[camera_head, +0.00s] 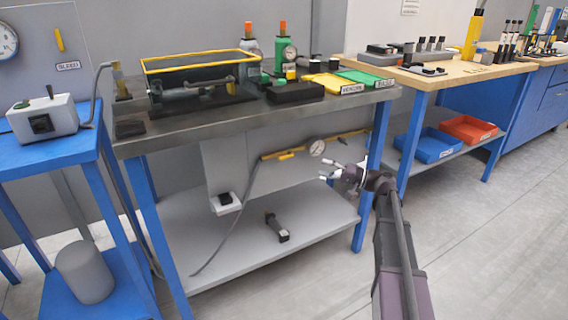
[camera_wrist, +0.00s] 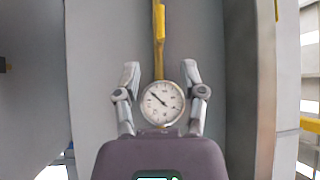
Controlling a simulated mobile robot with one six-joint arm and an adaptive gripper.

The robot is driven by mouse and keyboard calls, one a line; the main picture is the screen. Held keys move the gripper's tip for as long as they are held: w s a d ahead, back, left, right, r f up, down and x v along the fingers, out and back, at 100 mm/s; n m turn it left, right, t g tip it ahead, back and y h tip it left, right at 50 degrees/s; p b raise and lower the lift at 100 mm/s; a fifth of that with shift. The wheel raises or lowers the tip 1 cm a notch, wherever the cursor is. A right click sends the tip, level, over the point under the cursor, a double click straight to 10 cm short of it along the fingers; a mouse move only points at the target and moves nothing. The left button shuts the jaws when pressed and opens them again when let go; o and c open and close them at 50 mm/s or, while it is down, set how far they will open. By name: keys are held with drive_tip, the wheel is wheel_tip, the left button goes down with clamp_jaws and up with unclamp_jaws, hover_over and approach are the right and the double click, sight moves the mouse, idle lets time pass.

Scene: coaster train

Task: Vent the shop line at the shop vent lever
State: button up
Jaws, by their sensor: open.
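A yellow pipe (camera_head: 345,134) runs under the middle workbench, with a round white gauge (camera_head: 316,148) on it. A short yellow handle (camera_head: 285,156) shows at the pipe's left part. No label marks it as the shop vent lever. My gripper (camera_head: 332,172) is open just below and right of the gauge in the head view. In the wrist view the gauge (camera_wrist: 162,103) appears between the open fingers (camera_wrist: 160,72), with a yellow bar (camera_wrist: 159,40) running up from it. I see no clear contact with either.
Another yellow lever (camera_head: 59,40) is on the grey panel at upper left, above a small label. The workbench (camera_head: 200,128) overhangs the pipe. Its lower shelf (camera_head: 300,235) holds a small dark-and-grey object (camera_head: 277,228). Blue legs flank the space; the floor at right is clear.

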sight(284, 157)
drive_tip(key=shift+a, duration=0.15)
drive_tip(key=p+x, duration=0.2)
drive_tip(key=x, duration=1.1)
drive_tip(key=shift+w+a, duration=0.15)
drive_tip(key=shift+a, duration=0.1)
clamp_jaws()
